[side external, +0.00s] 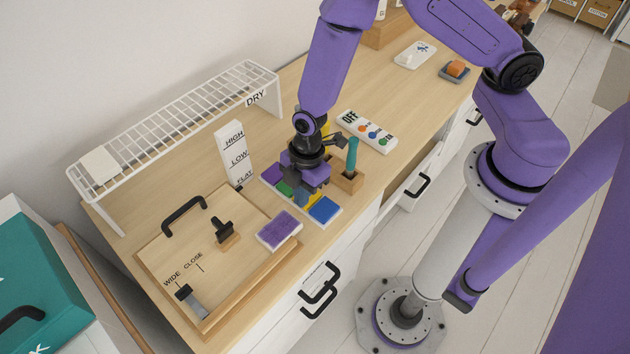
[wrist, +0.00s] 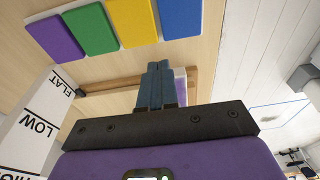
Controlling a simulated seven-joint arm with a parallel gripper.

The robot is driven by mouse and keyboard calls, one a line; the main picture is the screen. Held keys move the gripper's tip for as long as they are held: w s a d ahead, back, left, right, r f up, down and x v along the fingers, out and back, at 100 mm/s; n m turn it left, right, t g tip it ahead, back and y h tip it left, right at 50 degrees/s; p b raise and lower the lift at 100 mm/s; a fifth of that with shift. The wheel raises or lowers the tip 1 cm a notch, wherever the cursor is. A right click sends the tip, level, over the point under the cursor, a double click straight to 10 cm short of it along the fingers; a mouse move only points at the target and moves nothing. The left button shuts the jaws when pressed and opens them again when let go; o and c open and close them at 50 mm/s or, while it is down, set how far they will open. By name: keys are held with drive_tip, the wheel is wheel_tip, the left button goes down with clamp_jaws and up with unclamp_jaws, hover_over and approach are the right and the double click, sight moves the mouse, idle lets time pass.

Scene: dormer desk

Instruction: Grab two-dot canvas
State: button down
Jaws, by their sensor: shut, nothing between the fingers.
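No canvas with two dots can be made out clearly. A white tile with blue marks (side external: 416,54) lies at the back of the desk; the marks are too small to count. A blank pale square (side external: 99,164) lies on the left end of the wire rack. A white block with a purple top (side external: 279,230) lies at the front edge of the wooden board. My gripper (side external: 308,200) points down over the row of coloured pads, partly hiding them. In the wrist view its fingers (wrist: 159,85) are together and empty.
The pads include purple (wrist: 55,38), green (wrist: 90,28), yellow (wrist: 133,20) and blue (wrist: 181,17). A height scale (side external: 233,153), a wooden holder with a teal tool (side external: 351,155) and an OFF panel (side external: 366,131) stand close to my gripper. The wire rack (side external: 180,115) runs along the wall.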

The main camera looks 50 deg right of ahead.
drive_tip(key=shift+d, duration=2)
drive_tip(key=c, duration=0.9)
unclamp_jaws()
drive_tip(key=shift+d, duration=0.15)
wheel_tip(320, 180, up, 11)
drive_tip(key=d+n, duration=0.2)
drive_tip(key=n, duration=0.5)
wheel_tip(320, 180, up, 9)
drive_tip(key=n+h, duration=0.2)
drive_tip(key=n, duration=0.6)
hover_over(352, 154)
drive_tip(key=d, duration=0.1)
wheel_tip(352, 154, down, 10)
drive_tip(key=shift+s+f, duration=0.1)
drive_tip(key=shift+w+a+f, duration=0.1)
drive_tip(key=shift+w+f, duration=0.1)
drive_tip(key=shift+f, duration=1.5)
drive_tip(key=shift+w+f, duration=0.2)
drive_tip(key=shift+f, duration=1.45)
